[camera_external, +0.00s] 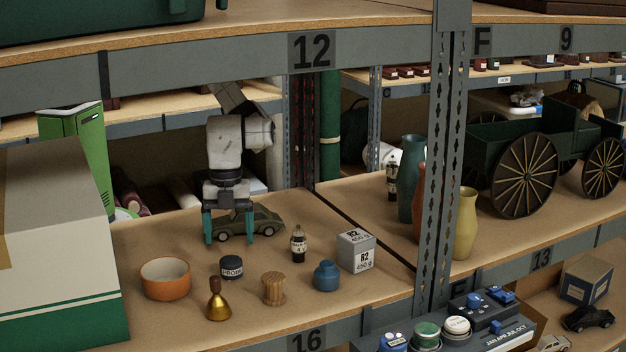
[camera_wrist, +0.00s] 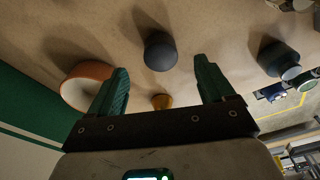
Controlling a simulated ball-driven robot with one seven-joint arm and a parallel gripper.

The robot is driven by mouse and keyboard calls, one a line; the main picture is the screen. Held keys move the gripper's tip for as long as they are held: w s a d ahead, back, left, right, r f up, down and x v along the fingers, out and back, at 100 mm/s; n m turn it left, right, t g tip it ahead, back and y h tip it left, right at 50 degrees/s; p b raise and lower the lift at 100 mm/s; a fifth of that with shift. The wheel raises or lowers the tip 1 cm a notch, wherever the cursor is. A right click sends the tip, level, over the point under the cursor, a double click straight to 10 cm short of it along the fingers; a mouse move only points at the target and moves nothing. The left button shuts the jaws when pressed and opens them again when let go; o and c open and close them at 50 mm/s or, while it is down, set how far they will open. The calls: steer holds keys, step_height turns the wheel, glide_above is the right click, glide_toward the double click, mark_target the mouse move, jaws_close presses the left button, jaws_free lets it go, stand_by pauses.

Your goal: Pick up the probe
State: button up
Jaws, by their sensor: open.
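The probe is a small dark blue-grey jar (camera_external: 231,268) with a pale label reading "PROBE", upright on the shelf board. In the wrist view it is a dark round shape (camera_wrist: 160,54), seen between and beyond my fingertips. My gripper (camera_external: 229,241) points down with teal fingers apart, behind the jar and in front of the green toy car. In the wrist view my gripper (camera_wrist: 163,72) is open, with nothing between its fingers. The jar's label is not visible there.
Around the jar stand an orange bowl (camera_external: 166,279), a brass bell (camera_external: 218,303), a wooden spool (camera_external: 273,289), a blue pot (camera_external: 326,276), a small dark bottle (camera_external: 298,244) and a grey box (camera_external: 355,251). The green car (camera_external: 250,222) is close to my fingers.

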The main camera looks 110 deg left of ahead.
mark_target(231, 259)
steer(key=shift+w+d+f, duration=0.1)
steer(key=shift+d+f, duration=0.1)
steer(key=shift+f, duration=0.9)
steer(key=shift+w+d+f, duration=0.1)
steer(key=shift+d+f, duration=0.1)
steer(key=shift+f, duration=0.85)
steer(key=shift+w+d+f, duration=0.1)
steer(key=shift+d+f, duration=0.1)
steer(key=shift+f, duration=0.9)
steer(key=shift+c, duration=0.5)
steer(key=c, duration=1)
